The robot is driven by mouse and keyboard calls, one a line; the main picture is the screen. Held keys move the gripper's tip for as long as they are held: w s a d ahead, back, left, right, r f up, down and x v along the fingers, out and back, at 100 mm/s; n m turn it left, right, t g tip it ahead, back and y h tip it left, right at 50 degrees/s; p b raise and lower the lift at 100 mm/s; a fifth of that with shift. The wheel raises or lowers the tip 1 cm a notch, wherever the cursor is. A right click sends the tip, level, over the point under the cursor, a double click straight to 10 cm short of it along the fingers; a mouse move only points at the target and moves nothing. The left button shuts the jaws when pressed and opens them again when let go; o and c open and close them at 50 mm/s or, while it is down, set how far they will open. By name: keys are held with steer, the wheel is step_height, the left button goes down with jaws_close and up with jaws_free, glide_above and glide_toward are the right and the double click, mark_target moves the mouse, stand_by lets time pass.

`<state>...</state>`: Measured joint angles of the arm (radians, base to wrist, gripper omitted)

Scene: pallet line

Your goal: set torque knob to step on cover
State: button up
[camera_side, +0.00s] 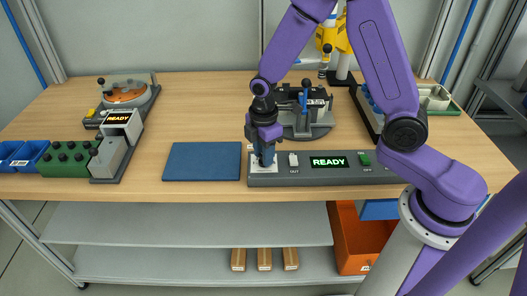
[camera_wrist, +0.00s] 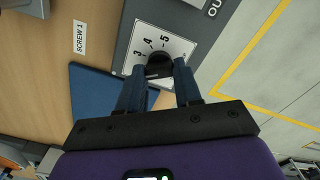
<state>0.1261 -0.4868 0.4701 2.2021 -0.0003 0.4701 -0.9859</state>
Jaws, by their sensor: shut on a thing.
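The torque knob (camera_wrist: 158,62) is a dark round knob on a white dial plate (camera_wrist: 149,40). The figures 3, 4 and 5 show around it in the wrist view. A dark pointer on it cannot be made out for certain. My gripper (camera_wrist: 158,74) has its two blue fingers down on either side of the knob and is shut on it. In the side view my gripper (camera_side: 265,160) stands over the white dial plate (camera_side: 257,170) at the left end of the grey control panel (camera_side: 222,181); the knob is hidden there. No readable step marking shows on any cover.
The panel's display (camera_side: 329,162) reads READY, beside a white switch (camera_side: 293,159). A blue mat (camera_side: 202,161) lies left. A black fixture (camera_side: 305,108) stands close behind my gripper.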

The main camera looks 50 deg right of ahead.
steer(key=shift+n, duration=0.6)
steer(key=o, duration=1)
steer(key=shift+o, duration=0.2)
step_height(320, 180, up, 18)
steer(key=shift+f, duration=0.25)
